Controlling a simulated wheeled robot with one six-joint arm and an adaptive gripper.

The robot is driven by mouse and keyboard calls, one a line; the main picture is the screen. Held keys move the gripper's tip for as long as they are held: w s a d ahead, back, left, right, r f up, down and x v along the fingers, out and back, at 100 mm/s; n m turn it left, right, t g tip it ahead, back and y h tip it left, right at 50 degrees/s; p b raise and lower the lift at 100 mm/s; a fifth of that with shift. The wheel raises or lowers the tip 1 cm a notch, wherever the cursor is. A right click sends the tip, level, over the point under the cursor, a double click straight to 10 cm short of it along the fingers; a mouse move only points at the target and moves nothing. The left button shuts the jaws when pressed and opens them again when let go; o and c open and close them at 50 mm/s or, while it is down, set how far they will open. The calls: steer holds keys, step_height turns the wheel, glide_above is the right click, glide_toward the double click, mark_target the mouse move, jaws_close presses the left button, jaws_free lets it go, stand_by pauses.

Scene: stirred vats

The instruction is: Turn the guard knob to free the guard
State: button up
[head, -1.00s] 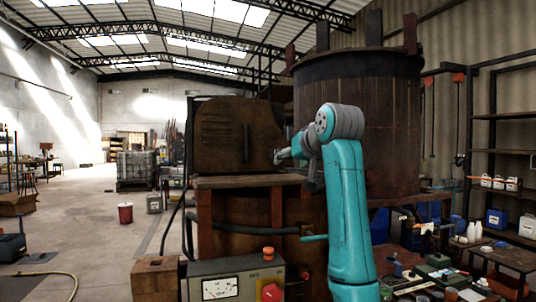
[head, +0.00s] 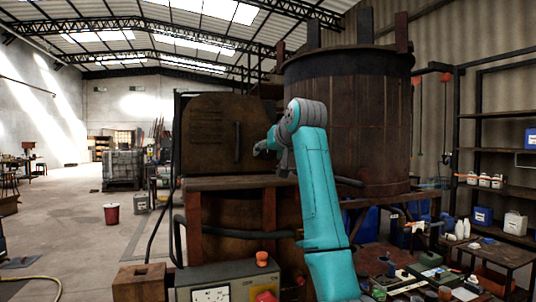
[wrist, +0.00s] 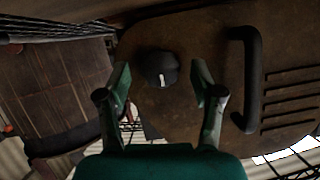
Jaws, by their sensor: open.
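The guard (head: 212,122) is a dark brown, rounded metal panel with slots and a black bar handle (head: 237,142). In the wrist view the guard (wrist: 205,55) fills the upper right, with its handle (wrist: 239,80) right of my gripper. The guard knob (wrist: 161,68) is round and black, with a short white mark pointing towards the bottom of the picture. My gripper (wrist: 160,72) is open, its two fingers on either side of the knob in the picture. I cannot tell whether they touch it. In the head view my gripper (head: 260,148) is before the guard's right part; the knob is hidden.
A large wooden vat (head: 350,120) stands behind my arm on the right. A control box (head: 225,284) with a gauge and red and orange buttons is below the guard. Shelves (head: 500,115) with jugs stand far right. Open floor lies left, with a red bucket (head: 111,214).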

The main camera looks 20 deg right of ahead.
steer(key=shift+w+f, duration=0.2)
steer(key=shift+w, duration=0.25)
steer(key=c, duration=1.1)
steer(key=shift+a, duration=0.1)
steer(key=shift+c, duration=0.2)
